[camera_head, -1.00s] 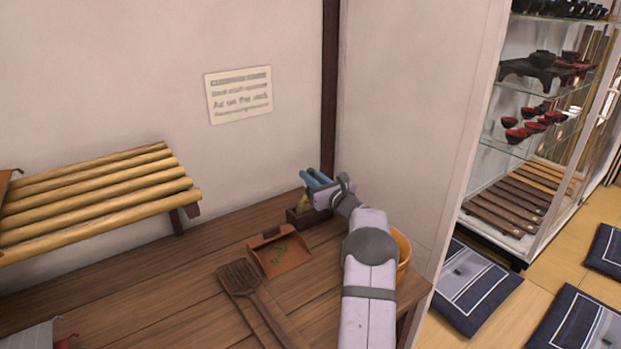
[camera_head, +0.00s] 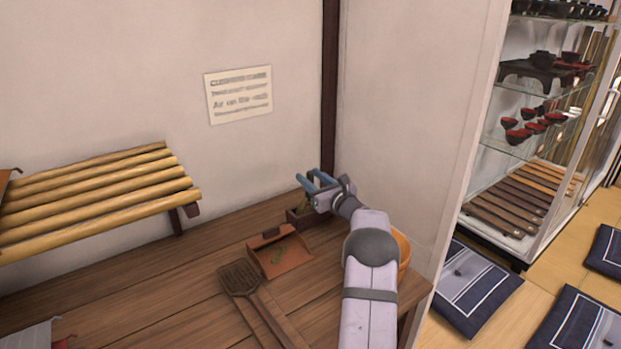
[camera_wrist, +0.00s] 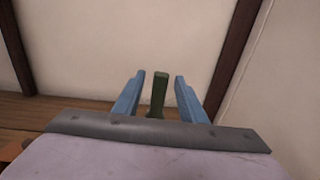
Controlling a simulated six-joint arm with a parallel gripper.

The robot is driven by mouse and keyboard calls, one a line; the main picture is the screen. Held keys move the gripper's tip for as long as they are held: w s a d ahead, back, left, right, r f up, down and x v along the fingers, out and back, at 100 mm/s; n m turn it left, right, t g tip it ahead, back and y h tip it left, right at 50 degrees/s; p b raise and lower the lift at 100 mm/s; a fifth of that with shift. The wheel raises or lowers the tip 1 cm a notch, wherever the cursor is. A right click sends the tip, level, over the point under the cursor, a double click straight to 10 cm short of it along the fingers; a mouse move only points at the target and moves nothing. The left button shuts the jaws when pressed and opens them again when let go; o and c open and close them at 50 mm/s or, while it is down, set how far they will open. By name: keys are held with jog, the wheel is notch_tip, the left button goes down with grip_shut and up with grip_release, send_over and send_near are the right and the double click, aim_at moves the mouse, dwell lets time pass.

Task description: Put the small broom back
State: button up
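A small dark wooden box (camera_head: 296,218) stands on the wooden bench near the back corner. In the wrist view a green upright handle (camera_wrist: 158,95), seemingly the small broom's, stands between my two blue fingers, with a gap on each side. My gripper (camera_head: 314,184) is open over the box in the head view, and it also shows in the wrist view (camera_wrist: 158,92). Greenish material shows just under the fingers at the box; the broom's lower part is mostly hidden there, so I cannot tell how it rests.
A reddish-brown dustpan (camera_head: 291,258) with green bits lies in front of the box. A dark wooden paddle-like tool (camera_head: 239,279) lies nearer. An orange tub (camera_head: 402,246) is partly behind my arm. A bamboo rack (camera_head: 100,195) stands left; a wall (camera_head: 405,120) rises close on the right.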

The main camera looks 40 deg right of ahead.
jog(key=s+b, duration=0.1)
jog(key=s, duration=0.6)
jog(key=shift+a, duration=0.2)
jog(key=shift+r, duration=0.1)
